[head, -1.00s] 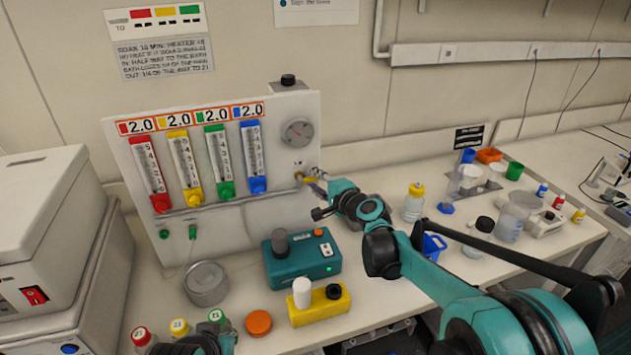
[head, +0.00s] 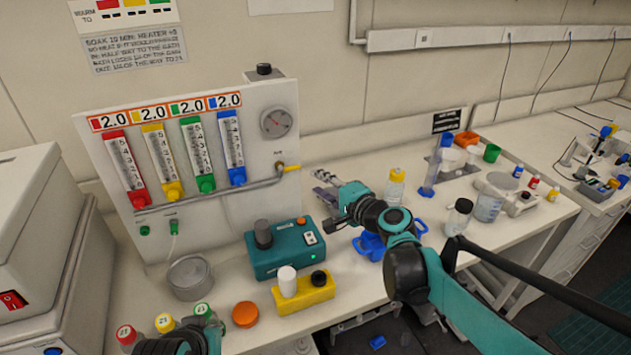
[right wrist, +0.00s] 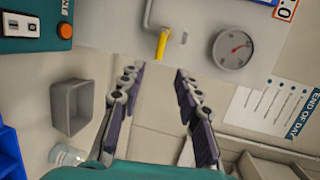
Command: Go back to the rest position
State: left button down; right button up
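My right gripper (head: 325,188) is in front of the gas panel, just right of the yellow valve handle (head: 292,168) and apart from it. In the right wrist view the right gripper (right wrist: 160,105) has its two dark fingers well apart with nothing between them. The yellow handle (right wrist: 162,45) shows beyond the fingertips there, on the end of a grey pipe. Only a dark and teal piece of my left arm shows at the bottom left of the head view; its fingers are not seen.
The panel (head: 255,210) carries several coloured flow tubes. A teal device (head: 283,252), a yellow block (head: 318,292), an orange lid (head: 245,314) and a metal dish (head: 190,277) stand below it. A blue rack (head: 371,247) and bottles (head: 459,218) are near my right arm.

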jog(key=s+d+f+n+g+h, duration=0.2)
jog(key=s+d+f+n, duration=0.2)
jog(key=s, duration=0.5)
jog(key=s+d+f+n+g+h, duration=0.2)
jog(key=s+d+f+n+h, duration=0.1)
jog(key=s, duration=0.7)
jog(key=s+d+f+n+g+h, duration=0.2)
jog(key=s+d+f+n+h, duration=0.1)
jog(key=s+f, duration=0.4)
jog(key=s+d+n, duration=0.1)
jog(key=s+n, duration=0.1)
jog(key=shift+s+d+f+g, duration=0.3)
